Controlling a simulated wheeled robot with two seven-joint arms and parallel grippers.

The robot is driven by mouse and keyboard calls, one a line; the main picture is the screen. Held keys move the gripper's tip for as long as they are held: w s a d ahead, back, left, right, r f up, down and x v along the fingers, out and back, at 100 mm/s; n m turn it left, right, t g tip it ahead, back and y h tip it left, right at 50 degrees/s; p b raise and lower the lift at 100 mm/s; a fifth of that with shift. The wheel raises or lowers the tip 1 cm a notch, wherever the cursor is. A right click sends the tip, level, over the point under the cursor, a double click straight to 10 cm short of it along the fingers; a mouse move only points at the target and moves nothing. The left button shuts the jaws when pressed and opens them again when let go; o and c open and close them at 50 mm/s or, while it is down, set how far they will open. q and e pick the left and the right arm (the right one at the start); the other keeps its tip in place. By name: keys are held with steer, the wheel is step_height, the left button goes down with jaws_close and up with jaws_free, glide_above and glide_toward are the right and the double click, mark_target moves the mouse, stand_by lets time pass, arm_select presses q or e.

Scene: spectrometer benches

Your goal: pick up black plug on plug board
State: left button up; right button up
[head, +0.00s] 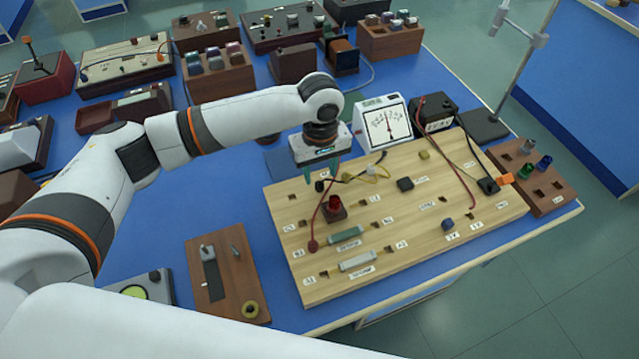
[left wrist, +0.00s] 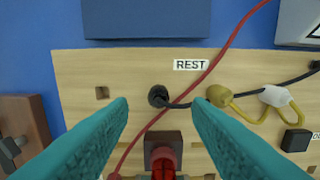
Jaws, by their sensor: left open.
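The wooden plug board (head: 385,270) lies on the blue bench. The black plug (head: 320,186) stands near the board's far left corner, by the "REST" label. It also shows in the left wrist view (left wrist: 158,96), with a dark lead running right from it towards a yellow plug (left wrist: 219,96). My left gripper (head: 321,175) hangs over that corner with its teal fingers apart. In the left wrist view the open fingers (left wrist: 158,108) lie either side of the black plug, with nothing between them. I cannot tell the exact height of the fingertips above it. My right gripper is not in view.
A red lead crosses the board near the black plug. A red-topped block (head: 335,208) stands just in front of it. A meter (head: 385,122) and a black box (head: 434,113) stand behind. A brown tray (head: 228,275) lies left of the board.

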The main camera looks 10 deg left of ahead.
mark_target(320, 183)
arm_select(q)
step_height(320, 183, down, 3)
steer(key=shift+a+r, duration=0.1)
steer(key=shift+r, duration=0.05)
steer(key=shift+f, duration=0.55)
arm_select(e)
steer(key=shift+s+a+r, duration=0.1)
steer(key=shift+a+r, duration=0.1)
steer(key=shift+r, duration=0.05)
